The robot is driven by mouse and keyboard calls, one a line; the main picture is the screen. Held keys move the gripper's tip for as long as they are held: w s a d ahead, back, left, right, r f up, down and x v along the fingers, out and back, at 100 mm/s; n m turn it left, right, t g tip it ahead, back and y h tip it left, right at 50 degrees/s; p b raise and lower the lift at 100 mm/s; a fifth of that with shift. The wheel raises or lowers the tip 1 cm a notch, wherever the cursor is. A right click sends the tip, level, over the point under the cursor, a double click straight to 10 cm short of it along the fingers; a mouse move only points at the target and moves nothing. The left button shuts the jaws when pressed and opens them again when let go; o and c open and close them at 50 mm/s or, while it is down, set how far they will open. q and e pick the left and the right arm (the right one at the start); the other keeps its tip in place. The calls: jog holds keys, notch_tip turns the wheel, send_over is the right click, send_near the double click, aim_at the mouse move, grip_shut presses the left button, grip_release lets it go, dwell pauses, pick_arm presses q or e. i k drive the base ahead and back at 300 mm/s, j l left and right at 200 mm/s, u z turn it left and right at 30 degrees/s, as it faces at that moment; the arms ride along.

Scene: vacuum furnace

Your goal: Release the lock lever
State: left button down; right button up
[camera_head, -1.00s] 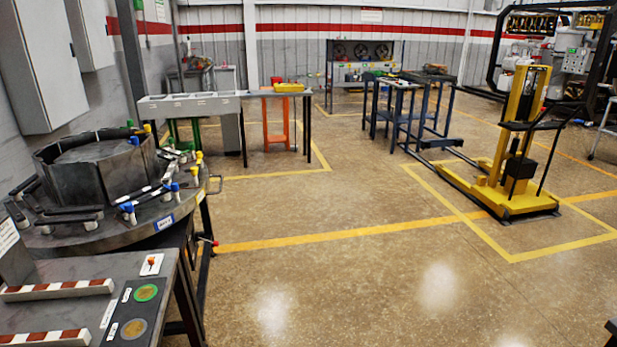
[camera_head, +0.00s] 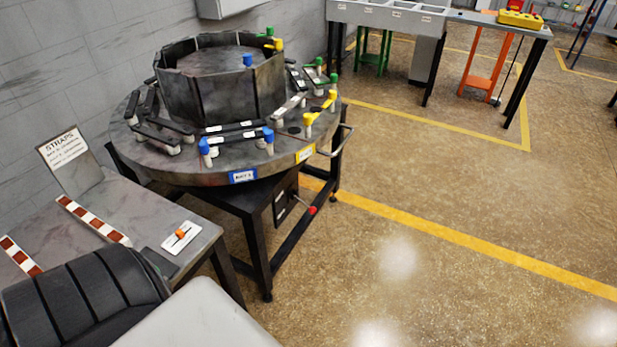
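A small red-tipped lever (camera_head: 311,210) sticks out from the dark box (camera_head: 284,200) under the round grey turntable (camera_head: 215,176). The turntable fills the upper middle of the head view. A grey handle (camera_head: 336,143) juts from its right rim. An orange knob or small lever (camera_head: 181,234) sits on a white plate at the front corner of the table at left. I cannot tell from the labels which of these is the lock lever. Neither of my grippers shows in the head view.
The turntable carries a segmented dark ring (camera_head: 220,92) and several blue, yellow and green clamps. The left table (camera_head: 110,225) has a "STRAPS" sign (camera_head: 64,148) and red-white strips. A white bench (camera_head: 390,15) stands behind. The floor (camera_head: 430,270) to the right is clear.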

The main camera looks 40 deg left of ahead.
aim_at(311, 210)
jog(key=i+l+u, duration=0.2)
jog(key=i+u, duration=0.2)
jog(key=i+l+u, duration=0.35)
jog(key=i, duration=0.15)
jog(key=i+l+u, duration=0.4)
